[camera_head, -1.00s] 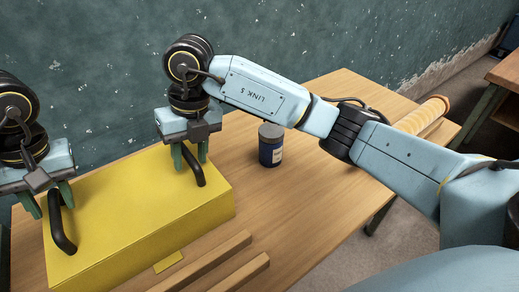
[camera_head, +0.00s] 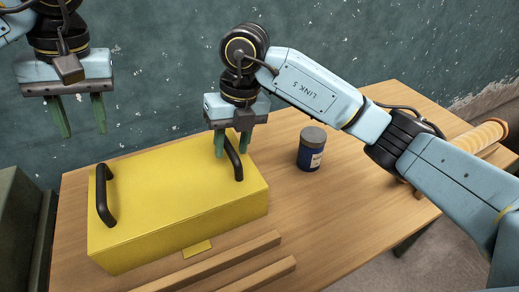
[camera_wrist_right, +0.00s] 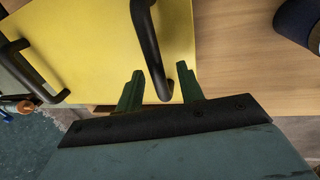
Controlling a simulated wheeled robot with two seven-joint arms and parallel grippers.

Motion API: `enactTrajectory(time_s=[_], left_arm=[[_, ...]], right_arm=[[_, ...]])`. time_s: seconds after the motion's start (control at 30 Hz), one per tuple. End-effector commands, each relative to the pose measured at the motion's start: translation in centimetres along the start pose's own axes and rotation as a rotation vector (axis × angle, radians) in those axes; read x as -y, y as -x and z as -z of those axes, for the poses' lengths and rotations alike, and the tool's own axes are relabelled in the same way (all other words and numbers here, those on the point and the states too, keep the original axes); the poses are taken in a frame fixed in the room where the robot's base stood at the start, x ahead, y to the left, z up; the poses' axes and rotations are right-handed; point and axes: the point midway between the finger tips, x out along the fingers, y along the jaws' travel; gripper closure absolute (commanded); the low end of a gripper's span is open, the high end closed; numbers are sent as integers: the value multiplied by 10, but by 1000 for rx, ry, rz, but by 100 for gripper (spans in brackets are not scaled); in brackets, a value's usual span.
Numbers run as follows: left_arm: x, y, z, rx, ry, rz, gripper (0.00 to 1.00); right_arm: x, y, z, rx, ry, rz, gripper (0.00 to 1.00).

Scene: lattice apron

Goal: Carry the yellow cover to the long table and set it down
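The yellow cover (camera_head: 180,205) is a box-like shape with two black arched handles, resting on a wooden table (camera_head: 350,200). My left gripper (camera_head: 80,118) is open and empty, raised above and apart from the left handle (camera_head: 104,195). My right gripper (camera_head: 232,147) is at the right handle (camera_head: 234,160), its green fingers spread to either side of it. In the right wrist view, the fingers (camera_wrist_right: 160,88) stand apart with the handle (camera_wrist_right: 148,40) between them, and a gap shows beside it.
A dark blue jar with a grey lid (camera_head: 311,148) stands right of the cover. Wooden strips (camera_head: 225,264) lie in front, and a ridged tan roll (camera_head: 478,136) lies at the far right. A dark green wall (camera_head: 150,110) runs behind. Bare tabletop lies right of the strips.

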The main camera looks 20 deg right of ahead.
Motion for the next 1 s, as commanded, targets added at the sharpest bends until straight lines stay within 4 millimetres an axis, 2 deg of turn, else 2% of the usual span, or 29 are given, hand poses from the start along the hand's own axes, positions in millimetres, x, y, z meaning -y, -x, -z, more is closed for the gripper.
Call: enactTrajectory(time_s=[0.3,0.5,0.67,1.0], left_arm=[[0,0,0,0,0,0,62],[0,0,0,-1,0,0,62],[0,0,0,-1,0,0,62],[0,0,0,-1,0,0,62]], right_arm=[[0,69,-1,5,0,1,62],[0,98,0,3,0,1,62],[0,106,0,2,0,1,62],[0,106,0,1,0,1,62]])
